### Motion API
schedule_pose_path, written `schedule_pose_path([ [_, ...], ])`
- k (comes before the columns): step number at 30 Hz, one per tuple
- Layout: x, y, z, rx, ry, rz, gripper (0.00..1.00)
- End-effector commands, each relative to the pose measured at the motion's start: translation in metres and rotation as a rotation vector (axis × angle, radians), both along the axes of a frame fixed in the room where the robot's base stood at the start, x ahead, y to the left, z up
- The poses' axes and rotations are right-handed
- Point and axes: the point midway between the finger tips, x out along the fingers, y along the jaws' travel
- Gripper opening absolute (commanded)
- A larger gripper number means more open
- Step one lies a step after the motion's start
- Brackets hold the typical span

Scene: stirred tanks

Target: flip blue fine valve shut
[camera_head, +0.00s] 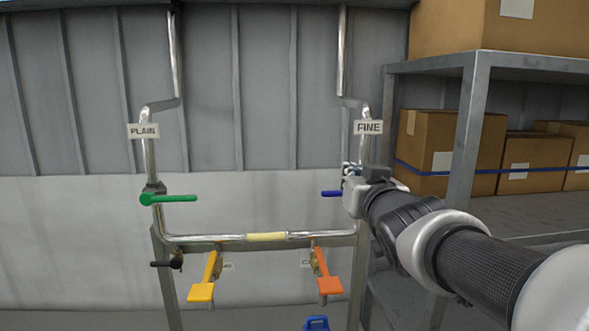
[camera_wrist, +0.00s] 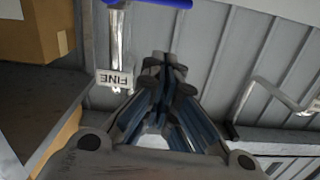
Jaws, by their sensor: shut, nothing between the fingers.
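The blue fine valve handle (camera_head: 332,193) sticks out level to the left from the right pipe, below the FINE sign (camera_head: 368,127). My gripper (camera_head: 350,172) is beside it and hides the valve body and the handle's right part. In the wrist view, the blue handle (camera_wrist: 150,2) shows only at the top edge, and the FINE sign (camera_wrist: 115,79) appears upside down. The fingertips of my gripper (camera_wrist: 169,66) are together and empty, with a visible gap between them and the handle. I cannot tell their depth relative to the handle.
A green handle (camera_head: 170,198) lies level on the left pipe under the PLAIN sign (camera_head: 143,131). Yellow (camera_head: 204,287) and orange (camera_head: 326,280) levers hang below the cross pipe (camera_head: 205,239). A shelf (camera_head: 477,95) with cardboard boxes stands at right, close to my arm.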

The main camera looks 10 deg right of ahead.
Motion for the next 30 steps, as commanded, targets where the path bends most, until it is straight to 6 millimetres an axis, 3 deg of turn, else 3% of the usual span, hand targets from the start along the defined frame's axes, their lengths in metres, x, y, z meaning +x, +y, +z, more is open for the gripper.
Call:
schedule_pose_path([
  [6, -0.026, 0.000, 0.002, 0.000, -0.001, 0.000, 0.00],
  [20, -0.032, -0.001, -0.003, -0.001, 0.010, -0.005, 0.00],
  [23, -0.046, -0.005, -0.027, -0.008, 0.076, -0.035, 0.00],
  [25, -0.065, -0.009, -0.058, -0.018, 0.165, -0.066, 0.00],
  [30, -0.139, -0.012, -0.160, -0.041, 0.474, -0.114, 0.00],
])
